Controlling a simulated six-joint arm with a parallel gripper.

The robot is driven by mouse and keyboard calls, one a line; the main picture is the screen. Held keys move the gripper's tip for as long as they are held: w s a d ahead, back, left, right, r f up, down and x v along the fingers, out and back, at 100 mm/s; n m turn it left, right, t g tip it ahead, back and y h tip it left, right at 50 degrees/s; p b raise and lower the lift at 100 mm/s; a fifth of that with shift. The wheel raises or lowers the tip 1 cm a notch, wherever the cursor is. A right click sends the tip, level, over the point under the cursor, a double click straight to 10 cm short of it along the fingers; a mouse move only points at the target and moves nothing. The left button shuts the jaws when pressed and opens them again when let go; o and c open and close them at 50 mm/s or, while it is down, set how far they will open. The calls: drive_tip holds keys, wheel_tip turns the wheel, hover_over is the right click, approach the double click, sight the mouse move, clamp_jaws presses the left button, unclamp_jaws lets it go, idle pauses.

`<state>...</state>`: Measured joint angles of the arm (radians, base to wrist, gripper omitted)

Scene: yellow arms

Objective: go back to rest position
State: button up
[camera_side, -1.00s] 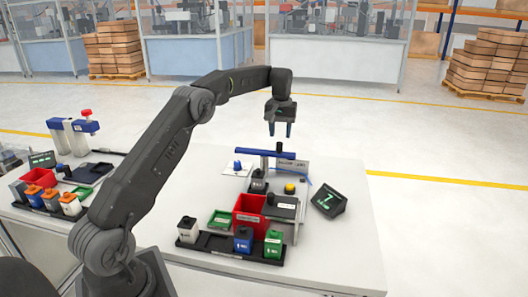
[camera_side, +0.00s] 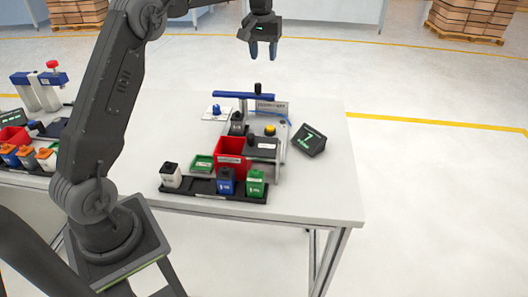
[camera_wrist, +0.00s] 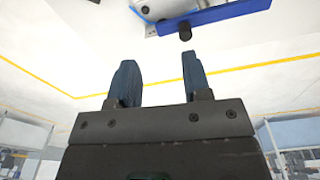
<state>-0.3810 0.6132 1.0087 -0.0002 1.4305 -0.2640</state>
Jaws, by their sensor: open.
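My gripper (camera_side: 262,50) hangs with its fingers pointing down, above and behind the work station on the white table (camera_side: 325,190). Its two blue fingers are apart with nothing between them. In the wrist view my gripper (camera_wrist: 157,82) also shows open and empty. The station's blue bar (camera_side: 243,95) lies below the gripper, clear of it. The bar also shows at the top of the wrist view (camera_wrist: 225,14).
A black tray (camera_side: 205,190) holds white (camera_side: 171,176), blue (camera_side: 226,182) and green (camera_side: 256,184) containers. A red bin (camera_side: 232,158) stands behind them. A small display (camera_side: 309,141) sits to the right. Other equipment (camera_side: 40,92) stands at the left. The table's right end is bare.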

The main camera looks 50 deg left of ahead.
drive_tip(key=s+d+r+m+t, duration=0.1)
drive_tip(key=s+d+r+m, duration=0.1)
drive_tip(key=s+d+r, duration=0.55)
drive_tip(key=s+d+f+m+t, duration=0.1)
drive_tip(key=s+d+f, duration=0.2)
drive_tip(key=s, duration=0.5)
drive_tip(key=s+d+f+m+t, duration=0.1)
drive_tip(key=s+d+f+m, duration=0.1)
drive_tip(key=s+d, duration=0.3)
drive_tip(key=s+d+f+m+t, duration=0.1)
drive_tip(key=s+d+f, duration=0.3)
drive_tip(key=s, duration=0.7)
drive_tip(key=shift+s+d+m+t, duration=0.3)
drive_tip(key=shift+d+m, duration=0.25)
drive_tip(key=shift+m, duration=0.15)
